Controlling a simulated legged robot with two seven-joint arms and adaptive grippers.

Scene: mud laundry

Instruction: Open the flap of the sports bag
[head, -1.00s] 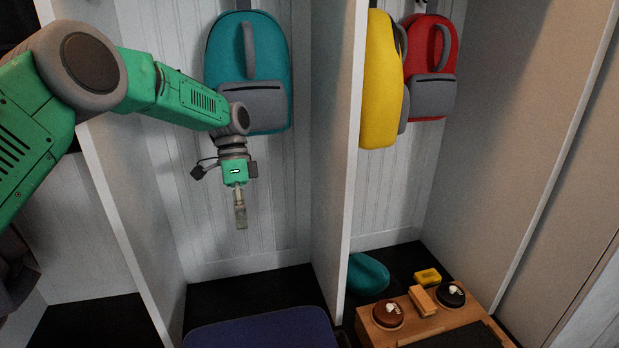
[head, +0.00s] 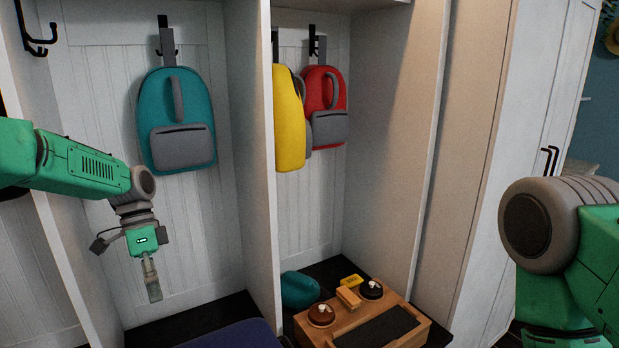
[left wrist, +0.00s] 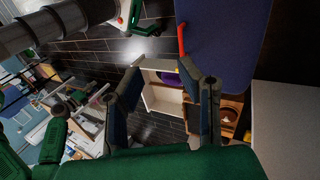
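No bag is clearly recognisable as the sports bag. A dark blue, flat, rounded thing (head: 232,336) is cut off at the bottom of the head view. A large blue-purple surface (left wrist: 236,45) in the left wrist view may be the same thing; I cannot tell if it is a bag, and no flap shows. My left gripper (head: 153,285) points down in the left cubby, below the teal backpack (head: 177,118). In the left wrist view its two fingers (left wrist: 165,70) are spread with nothing between them. My right arm shows at the right edge; its gripper is out of view.
A yellow bag (head: 288,118) and a red backpack (head: 322,92) hang in the right cubby. A wooden shoe-care box (head: 370,325) with tins and a brush stands below them, beside a teal item (head: 299,289). A white divider (head: 262,190) separates the cubbies.

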